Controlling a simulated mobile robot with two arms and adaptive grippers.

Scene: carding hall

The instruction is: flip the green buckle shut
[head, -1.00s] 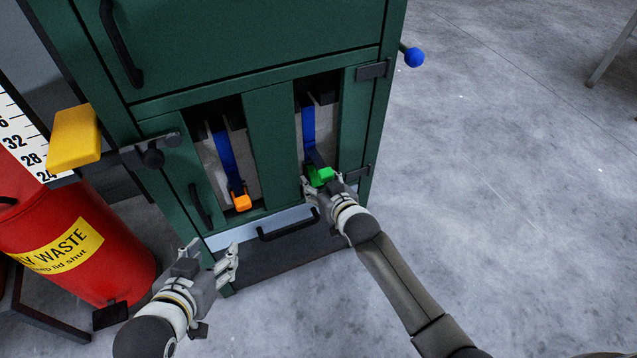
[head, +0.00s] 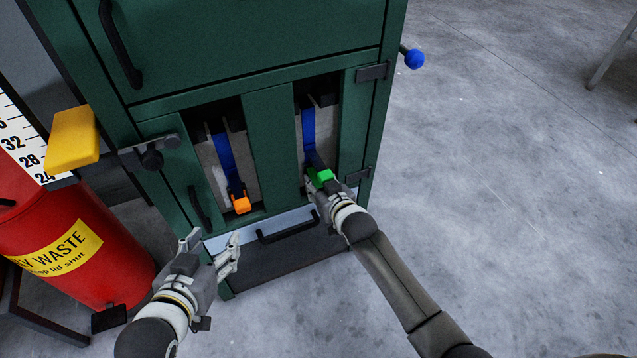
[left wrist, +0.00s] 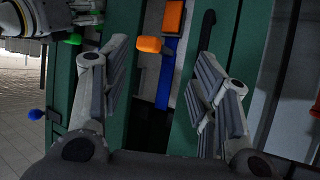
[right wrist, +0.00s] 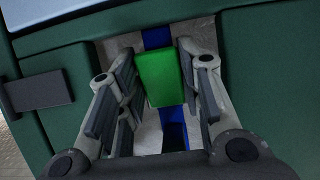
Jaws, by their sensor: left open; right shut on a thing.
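The green buckle (head: 322,176) sits at the lower end of a blue strap (head: 308,132) in the right-hand opening of the green cabinet. My right gripper (head: 324,188) is at the buckle from the front. In the right wrist view the green buckle (right wrist: 161,80) lies between its two fingers, which are shut on it. Whether the buckle is latched cannot be told, as the gripper hides its lower part. My left gripper (head: 215,241) is open and empty, in front of and below the left-hand opening. In the left wrist view nothing is between its fingers.
An orange buckle (head: 240,204) on another blue strap hangs in the left-hand opening. Black handles (head: 288,228) stick out of the cabinet front. A red waste bin (head: 75,250) and a yellow block (head: 73,138) are at the left.

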